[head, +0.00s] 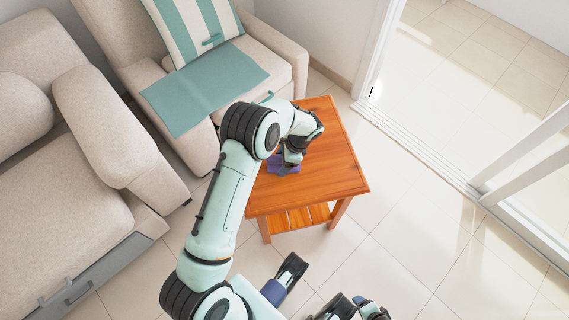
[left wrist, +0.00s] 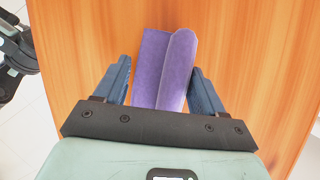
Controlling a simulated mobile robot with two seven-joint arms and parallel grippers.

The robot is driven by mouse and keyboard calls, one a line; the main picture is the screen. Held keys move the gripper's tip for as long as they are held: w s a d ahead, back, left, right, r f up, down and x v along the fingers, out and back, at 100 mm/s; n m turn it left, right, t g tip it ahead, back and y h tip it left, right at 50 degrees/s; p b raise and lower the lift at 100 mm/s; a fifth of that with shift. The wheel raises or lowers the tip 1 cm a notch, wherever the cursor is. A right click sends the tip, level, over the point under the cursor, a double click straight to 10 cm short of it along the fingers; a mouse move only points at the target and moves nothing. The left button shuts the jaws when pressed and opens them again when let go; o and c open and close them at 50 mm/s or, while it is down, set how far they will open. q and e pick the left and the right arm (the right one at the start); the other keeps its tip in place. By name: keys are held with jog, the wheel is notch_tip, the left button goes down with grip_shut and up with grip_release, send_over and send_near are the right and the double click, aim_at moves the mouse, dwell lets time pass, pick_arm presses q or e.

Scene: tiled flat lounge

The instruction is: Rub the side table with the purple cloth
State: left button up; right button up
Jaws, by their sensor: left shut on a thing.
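The side table (head: 332,170) is orange-brown wood with a square top and a slatted lower shelf. Its top also fills most of the left wrist view (left wrist: 75,45). The purple cloth (head: 284,169) lies on the table top, partly hidden by my left gripper (head: 289,161). In the left wrist view the cloth (left wrist: 165,60) looks like a folded, upright-standing bundle between the two blue fingers of the left gripper (left wrist: 160,72), which is shut on it. The gripper points down at the table near the middle of its top.
A beige armchair (head: 282,60) with a striped cushion (head: 195,25) and a teal cloth (head: 205,88) stands behind the table. A beige sofa (head: 55,190) is at the left. A sliding door frame (head: 430,150) runs along the right. Tiled floor (head: 400,230) is free in front and right.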

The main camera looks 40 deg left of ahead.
pick_arm(q)
jog(key=shift+w+a+b, duration=0.45)
jog(key=shift+w+a, duration=0.35)
jog(key=shift+a, duration=0.35)
jog(key=shift+w+a+b, duration=0.45)
jog(key=shift+w+a, duration=0.35)
jog(key=shift+a, duration=0.3)
jog(key=shift+w+a+f+b, duration=0.1)
jog(key=shift+w+a+b, duration=0.4)
jog(key=shift+a, duration=0.15)
jog(key=shift+w+a+f+b, duration=0.1)
jog(key=shift+w+a+b, duration=0.25)
jog(key=shift+a+b, duration=0.2)
jog(key=shift+w+a+b, duration=0.8)
jog(key=shift+a+b, duration=0.25)
jog(key=shift+a, duration=0.05)
jog(key=shift+w+a+r+b, duration=0.15)
jog(key=shift+w+a+b, duration=0.1)
jog(key=shift+a+b, duration=0.2)
jog(key=shift+r, duration=0.15)
jog(key=shift+r+p, duration=1.55)
jog(key=shift+r, duration=1.45)
